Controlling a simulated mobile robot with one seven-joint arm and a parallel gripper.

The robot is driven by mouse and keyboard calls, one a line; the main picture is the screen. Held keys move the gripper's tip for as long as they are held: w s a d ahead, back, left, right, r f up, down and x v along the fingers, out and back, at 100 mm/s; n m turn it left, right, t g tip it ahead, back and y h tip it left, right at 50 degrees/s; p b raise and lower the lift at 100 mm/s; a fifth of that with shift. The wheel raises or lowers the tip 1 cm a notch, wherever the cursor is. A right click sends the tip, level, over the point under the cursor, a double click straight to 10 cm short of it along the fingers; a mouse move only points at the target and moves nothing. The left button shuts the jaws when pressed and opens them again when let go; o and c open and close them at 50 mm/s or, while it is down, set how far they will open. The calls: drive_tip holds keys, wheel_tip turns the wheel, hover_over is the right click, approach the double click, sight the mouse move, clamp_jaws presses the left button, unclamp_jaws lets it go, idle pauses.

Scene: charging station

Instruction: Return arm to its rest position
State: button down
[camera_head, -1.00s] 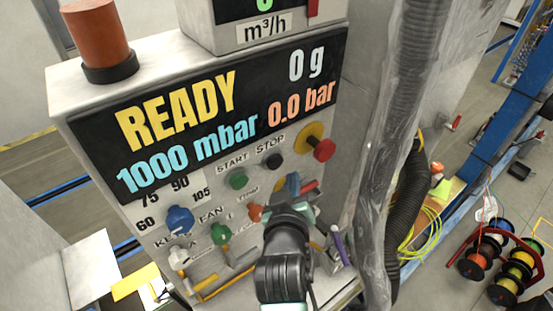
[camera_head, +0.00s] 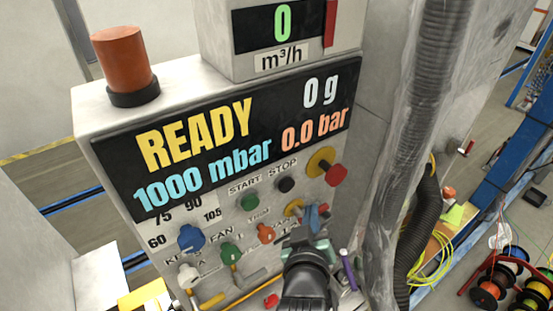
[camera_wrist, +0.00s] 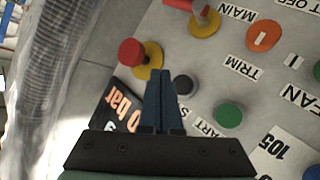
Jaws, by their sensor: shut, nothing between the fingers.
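My gripper (camera_head: 312,212) is in front of the control panel (camera_head: 215,205), below and right of the STOP button (camera_head: 286,185). Its two blue fingers are shut and empty; they also show in the wrist view (camera_wrist: 153,75). There the fingertips point at the panel, between the red knob on a yellow disc (camera_wrist: 131,52) and the dark STOP button (camera_wrist: 183,84). I cannot tell how far the tips are from the panel. My gripper and arm hide part of the panel's lower right.
The panel carries a green START button (camera_head: 250,202), an orange TRIM knob (camera_head: 265,233), a blue knob (camera_head: 190,239) and a green FAN knob (camera_head: 230,253). A thick grey hose (camera_head: 425,110) hangs close on the right. Cable reels (camera_head: 488,292) stand at the far right.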

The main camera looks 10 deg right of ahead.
drive_tip(key=w+a+r+t+y+b, duration=0.1)
drive_tip(key=a+r+t, duration=0.25)
drive_tip(key=r, duration=0.85)
drive_tip(key=w+a+r+t+y+b, duration=0.1)
drive_tip(key=w+a+r+t+b, duration=0.2)
drive_tip(key=r, duration=0.9)
drive_tip(key=s+a+r+t+y, duration=0.2)
drive_tip(key=s+a+r+t, duration=0.1)
drive_tip(key=s+r, duration=0.4)
drive_tip(key=s+a+r+t+y, duration=0.1)
drive_tip(key=s+a+r+t, duration=0.3)
drive_tip(key=r, duration=0.9)
drive_tip(key=s+a, duration=0.2)
drive_tip(key=s, duration=0.1)
drive_tip(key=shift+s+a+r+m+y+b, duration=0.2)
drive_tip(key=shift+a+r+m+y+b, duration=0.05)
drive_tip(key=shift+r+m+y+b, duration=0.15)
drive_tip(key=shift+s+t, duration=0.1)
drive_tip(key=shift+t, duration=0.15)
